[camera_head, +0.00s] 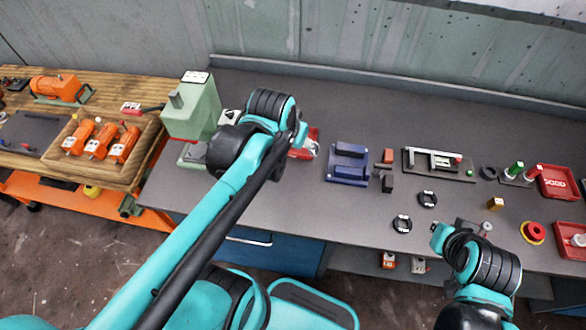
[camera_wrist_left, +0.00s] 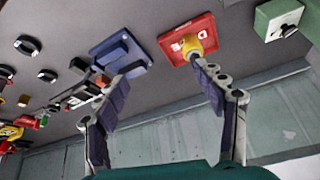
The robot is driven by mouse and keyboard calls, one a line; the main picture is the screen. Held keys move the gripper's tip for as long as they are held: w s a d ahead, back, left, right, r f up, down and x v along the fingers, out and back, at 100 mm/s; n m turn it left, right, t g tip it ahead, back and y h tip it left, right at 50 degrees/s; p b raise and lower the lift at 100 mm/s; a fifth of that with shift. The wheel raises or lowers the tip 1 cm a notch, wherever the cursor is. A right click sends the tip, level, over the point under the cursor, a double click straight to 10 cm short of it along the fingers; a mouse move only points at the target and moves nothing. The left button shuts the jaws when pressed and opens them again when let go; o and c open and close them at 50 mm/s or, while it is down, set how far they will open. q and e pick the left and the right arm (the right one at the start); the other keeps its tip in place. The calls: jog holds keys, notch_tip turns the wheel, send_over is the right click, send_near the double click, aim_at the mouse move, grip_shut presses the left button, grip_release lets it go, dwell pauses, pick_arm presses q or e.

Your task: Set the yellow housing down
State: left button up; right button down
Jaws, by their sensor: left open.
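The yellow housing (camera_wrist_left: 189,51) appears as a small yellow piece at the lettered red tray (camera_wrist_left: 173,40) in the left wrist view. My left gripper (camera_wrist_left: 160,76) is open, with its fingers wide apart and nothing between them. One fingertip overlaps the yellow housing in that view; I cannot tell whether they touch. In the head view my left gripper (camera_head: 299,137) is over the red tray (camera_head: 308,152), and the arm hides the housing. My right gripper (camera_head: 478,228) is over the front right of the table, its jaws too unclear to read.
A blue fixture (camera_head: 348,164) stands right of the red tray. A green machine (camera_head: 190,108) stands at the left. Black rings (camera_head: 402,223), a grey-white fixture (camera_head: 438,163) and a red-and-yellow button (camera_head: 533,232) lie farther right. The table's back strip is clear.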

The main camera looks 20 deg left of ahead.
pick_arm(q)
jog(key=s+d+f+t, duration=0.1)
jog(key=s+d+f, duration=0.1)
jog(key=s, duration=0.5)
jog(key=shift+d+t, duration=0.25)
jog(key=shift+t, duration=0.15)
notch_tip(320, 180, down, 5)
jog(key=b, duration=0.5)
jog(key=shift+f, duration=0.2)
